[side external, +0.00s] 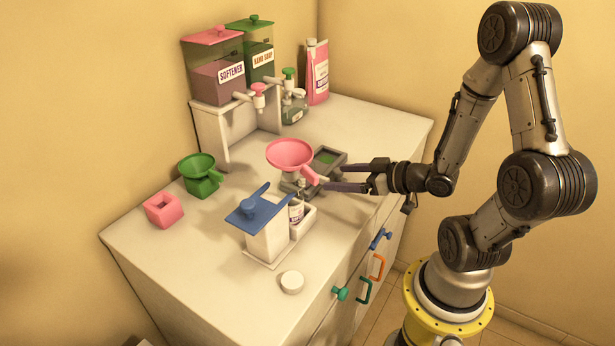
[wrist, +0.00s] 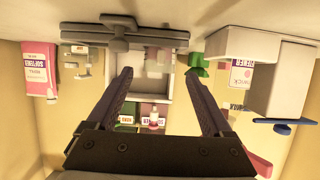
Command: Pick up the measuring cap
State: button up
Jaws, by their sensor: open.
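A small white round cap (side external: 292,282), which looks like the measuring cap, lies on the counter near its front edge in the side view. I cannot make it out for certain in the wrist view. My gripper (side external: 333,176) is open, with its fingers apart and pointing left, low over the counter, behind and to the right of the cap. The open fingers also show in the wrist view (wrist: 160,71), with nothing clearly held between them.
A white box with a blue lid (side external: 257,209) stands between the cap and the funnel. Dispensers (side external: 218,78) and a pink bottle (side external: 317,72) stand at the back. The front-left counter is clear.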

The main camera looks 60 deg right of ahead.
aim_at(322, 177)
jog(key=shift+x, duration=3.25)
jog(key=shift+c, duration=0.3)
grip_shut()
